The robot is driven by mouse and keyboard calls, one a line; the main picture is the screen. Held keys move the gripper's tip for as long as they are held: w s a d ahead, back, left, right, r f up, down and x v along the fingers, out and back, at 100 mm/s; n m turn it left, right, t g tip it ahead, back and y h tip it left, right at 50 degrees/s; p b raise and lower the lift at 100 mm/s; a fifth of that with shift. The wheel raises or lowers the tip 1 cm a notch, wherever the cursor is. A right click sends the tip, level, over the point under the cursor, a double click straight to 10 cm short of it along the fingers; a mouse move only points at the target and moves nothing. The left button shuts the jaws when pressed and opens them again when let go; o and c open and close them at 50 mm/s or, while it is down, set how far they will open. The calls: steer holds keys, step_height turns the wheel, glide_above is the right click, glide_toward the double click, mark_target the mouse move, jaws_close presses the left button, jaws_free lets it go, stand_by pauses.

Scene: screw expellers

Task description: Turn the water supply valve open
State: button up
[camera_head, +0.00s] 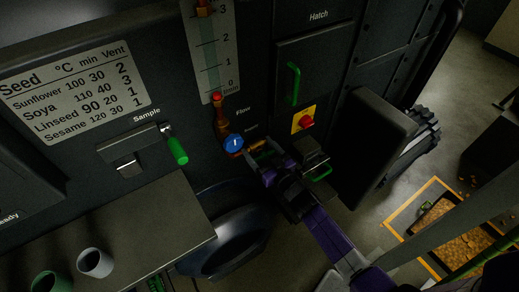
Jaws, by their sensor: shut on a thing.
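The water supply valve (240,148) sits low on the dark machine front, below the flow gauge. It shows a round blue disc with a white mark and brass pipework beside it. My gripper (262,158) reaches in from the lower right, at the right end of the brass part. It is shut on the valve there; the fingers hide most of what they hold, so the handle's angle cannot be told.
The flow gauge (213,50) with a red knob (217,98) rises above. A red button on a yellow plate (304,120), a green hatch handle (293,84) and a black box (372,150) are to the right. A green sample lever (177,150) is left. A dark bowl (225,245) lies below.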

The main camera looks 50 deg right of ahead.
mark_target(265, 156)
steer(key=o, duration=1.4)
steer(key=shift+c, duration=0.2)
steer(key=shift+s, duration=0.1)
steer(key=shift+s, duration=0.35)
steer(key=shift+b+v, duration=0.45)
steer(key=shift+v, duration=3.05)
steer(key=shift+a, duration=0.15)
steer(key=s+a+r+n+g+y, duration=0.1)
steer(key=s+a+r, duration=0.4)
steer(key=s+a, duration=0.2)
steer(key=s+a+r+n+y, duration=0.1)
steer(key=s+a+r+y, duration=0.1)
steer(key=s+a+r, duration=0.3)
steer(key=s+a+r+n+g+y, duration=0.1)
steer(key=s+a+r, duration=0.4)
steer(key=s, duration=0.8)
steer(key=a+y, duration=0.1)
steer(key=a, duration=0.2)
steer(key=shift+a+r+g, duration=0.3)
steer(key=shift+a+r, duration=0.05)
steer(key=shift+r, duration=0.05)
